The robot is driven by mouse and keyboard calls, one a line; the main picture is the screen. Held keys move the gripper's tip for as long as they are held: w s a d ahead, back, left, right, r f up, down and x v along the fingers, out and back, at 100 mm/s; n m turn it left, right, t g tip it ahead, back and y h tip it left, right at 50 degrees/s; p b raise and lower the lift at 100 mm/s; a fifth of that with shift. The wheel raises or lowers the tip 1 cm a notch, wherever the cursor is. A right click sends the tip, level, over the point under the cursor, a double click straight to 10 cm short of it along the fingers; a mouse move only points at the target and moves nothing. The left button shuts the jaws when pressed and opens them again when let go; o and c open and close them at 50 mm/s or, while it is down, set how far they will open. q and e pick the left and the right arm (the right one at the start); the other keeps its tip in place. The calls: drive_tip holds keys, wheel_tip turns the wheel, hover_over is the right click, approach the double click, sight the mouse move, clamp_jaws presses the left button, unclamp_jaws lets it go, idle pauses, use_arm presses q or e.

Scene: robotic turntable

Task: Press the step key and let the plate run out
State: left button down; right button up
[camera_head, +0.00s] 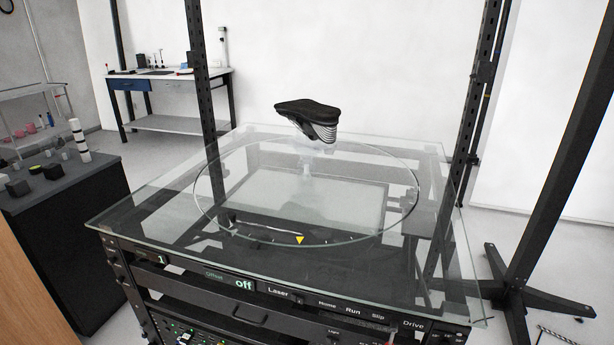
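The round glass plate (215,212) lies on the square glass top (130,215) of the turntable. A black shoe-like object (308,112) with a ridged side sits above the plate, past its middle, on what looks like a clear support. A yellow triangle mark (300,240) is at the plate's front edge. The front panel (262,280) carries a display reading "off" (244,284), another reading "1" (163,260), and labels Offset, Laser, Home, Run, Slip and Drive. I cannot make out a label reading step. Neither of my grippers is in view.
Dark perforated posts (203,90) rise at the turntable's back left and right (470,120). A dark cabinet (70,190) with small items stands at left. A workbench (170,75) is behind. A black stand (540,285) is on the floor at right.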

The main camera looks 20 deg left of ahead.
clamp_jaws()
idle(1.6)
